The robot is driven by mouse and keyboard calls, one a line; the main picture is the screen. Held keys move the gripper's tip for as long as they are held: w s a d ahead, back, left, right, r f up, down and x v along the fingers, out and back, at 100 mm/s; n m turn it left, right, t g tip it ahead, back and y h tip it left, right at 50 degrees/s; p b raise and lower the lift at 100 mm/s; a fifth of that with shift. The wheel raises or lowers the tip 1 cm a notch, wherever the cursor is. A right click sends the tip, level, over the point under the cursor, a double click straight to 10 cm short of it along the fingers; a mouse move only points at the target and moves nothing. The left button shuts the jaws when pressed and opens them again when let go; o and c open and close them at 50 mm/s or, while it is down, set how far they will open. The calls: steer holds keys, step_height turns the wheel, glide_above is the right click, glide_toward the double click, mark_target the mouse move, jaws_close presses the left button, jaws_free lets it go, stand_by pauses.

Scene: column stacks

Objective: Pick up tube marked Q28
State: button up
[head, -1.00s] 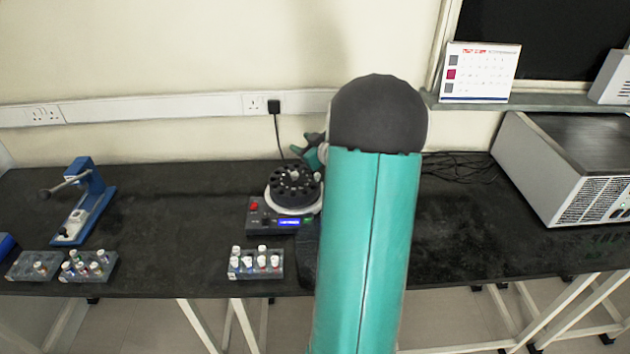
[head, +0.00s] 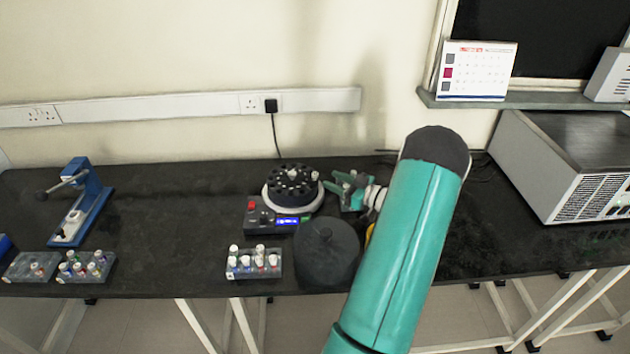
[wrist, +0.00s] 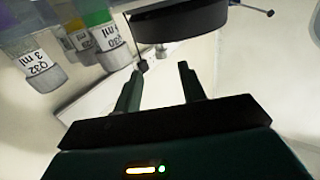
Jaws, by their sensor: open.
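No label reading Q28 can be made out in either view. In the wrist view, one tube label reads Q32 (wrist: 36,66) and a green-banded tube reads Q30 (wrist: 102,35). A yellow-banded tube (wrist: 76,38) beside it has a label too small to read. The labels appear upside down. In the head view, white-capped tubes stand in the front-middle rack (head: 237,274); their labels are too small to read. My gripper (head: 342,188) is open and empty, just right of the centrifuge rotor (head: 292,185). Its spread fingers also show in the wrist view (wrist: 160,72).
The centrifuge's control panel (head: 262,219) is in front of its rotor. A round dark lid (head: 327,250) lies right of the middle rack. Two more racks (head: 30,268) (head: 86,268) and a blue device (head: 88,198) stand at left. A grey box (head: 565,165) stands at right.

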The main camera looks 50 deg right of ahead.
mark_target(315, 174)
steer(key=shift+w+a, duration=0.2)
steer(key=shift+w, duration=1)
steer(key=shift+w+a, duration=0.15)
steer(key=shift+w, duration=1)
steer(key=shift+w+a, duration=0.2)
steer(key=shift+w, duration=1)
jaws_close()
